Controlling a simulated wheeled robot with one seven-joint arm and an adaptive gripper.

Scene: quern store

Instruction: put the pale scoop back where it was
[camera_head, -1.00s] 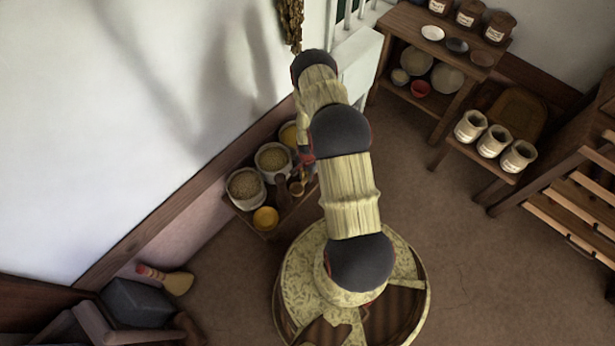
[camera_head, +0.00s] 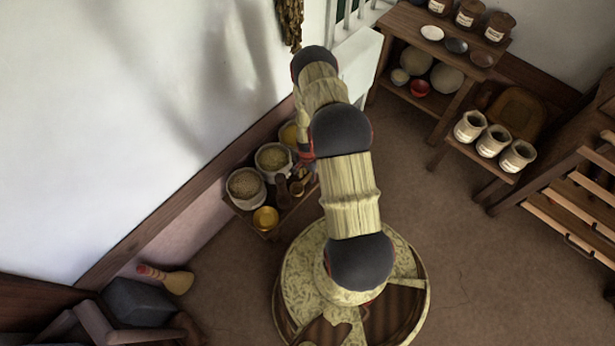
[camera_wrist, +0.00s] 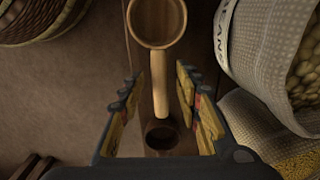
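The pale wooden scoop (camera_wrist: 157,22) shows at the top of the wrist view, its round bowl facing the camera and its straight handle running down between my fingers. My gripper (camera_wrist: 163,85) has its two fingers apart, with a visible gap on each side of the handle. Below the handle's end is a dark wooden piece with a round hole (camera_wrist: 161,135). In the head view my arm hides most of my gripper. A small round wooden thing (camera_head: 297,188) shows there on the low bench (camera_head: 286,214); I cannot tell whether it is the scoop.
A printed sack (camera_wrist: 270,60) is just right of my fingers in the wrist view.

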